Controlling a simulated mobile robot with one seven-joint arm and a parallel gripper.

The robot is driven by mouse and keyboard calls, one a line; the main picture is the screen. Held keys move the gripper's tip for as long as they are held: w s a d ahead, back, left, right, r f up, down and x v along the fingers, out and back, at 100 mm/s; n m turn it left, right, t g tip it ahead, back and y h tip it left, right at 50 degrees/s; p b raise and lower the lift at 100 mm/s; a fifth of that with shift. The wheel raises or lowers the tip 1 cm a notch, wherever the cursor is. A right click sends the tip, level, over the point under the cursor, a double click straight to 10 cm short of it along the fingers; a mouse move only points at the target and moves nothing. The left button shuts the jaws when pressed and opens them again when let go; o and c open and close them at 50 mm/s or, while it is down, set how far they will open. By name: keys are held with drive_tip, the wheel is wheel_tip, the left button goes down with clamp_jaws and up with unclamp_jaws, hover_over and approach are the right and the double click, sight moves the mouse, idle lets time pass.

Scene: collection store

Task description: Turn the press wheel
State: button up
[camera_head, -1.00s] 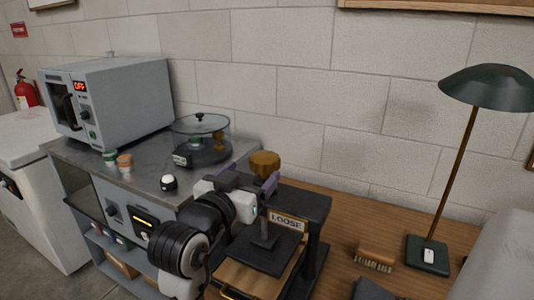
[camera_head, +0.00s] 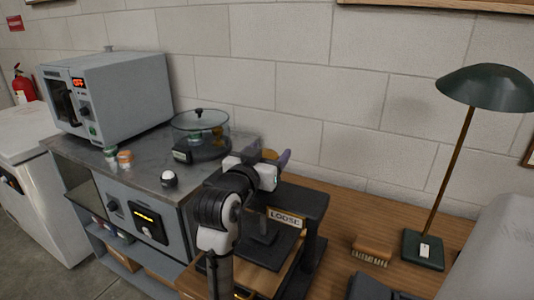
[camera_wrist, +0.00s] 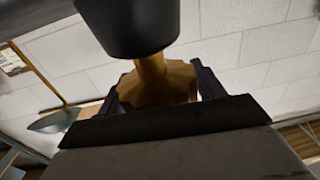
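The press wheel (camera_head: 269,154) is a faceted golden-brown knob on top of a dark press (camera_head: 305,200). A "LOOSE" label (camera_head: 285,218) is on the press front. In the head view my gripper mostly hides the wheel; one purplish finger shows at its right. In the wrist view the wheel (camera_wrist: 150,92) sits between the two dark fingers of my gripper (camera_wrist: 158,84), one close against each side. The fingers appear closed on its rim, though the exact contact is partly hidden. A dark cylindrical part (camera_wrist: 130,25) shows at the top of the wrist view.
A wooden bench (camera_head: 345,205) holds the press, a brush (camera_head: 372,251) and a green lamp (camera_head: 424,249). To the left, a grey counter carries a glass-covered round device (camera_head: 201,137), small jars and an oven (camera_head: 108,98). The block wall is close behind.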

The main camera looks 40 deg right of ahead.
drive_tip(key=c, duration=0.6)
drive_tip(key=shift+s+m+g+h+b, duration=0.15)
drive_tip(key=shift+m+g+h, duration=0.15)
drive_tip(key=shift+m+g, duration=0.3)
drive_tip(key=shift+m+g+h+b, duration=0.15)
drive_tip(key=shift+m+g+h, duration=0.2)
drive_tip(key=shift+g, duration=0.45)
drive_tip(key=o, duration=1)
drive_tip(key=shift+c, duration=0.2)
drive_tip(key=b+v, duration=0.3)
drive_tip(key=v, duration=1)
drive_tip(key=shift+a+r, duration=0.15)
drive_tip(key=shift+a, duration=0.25)
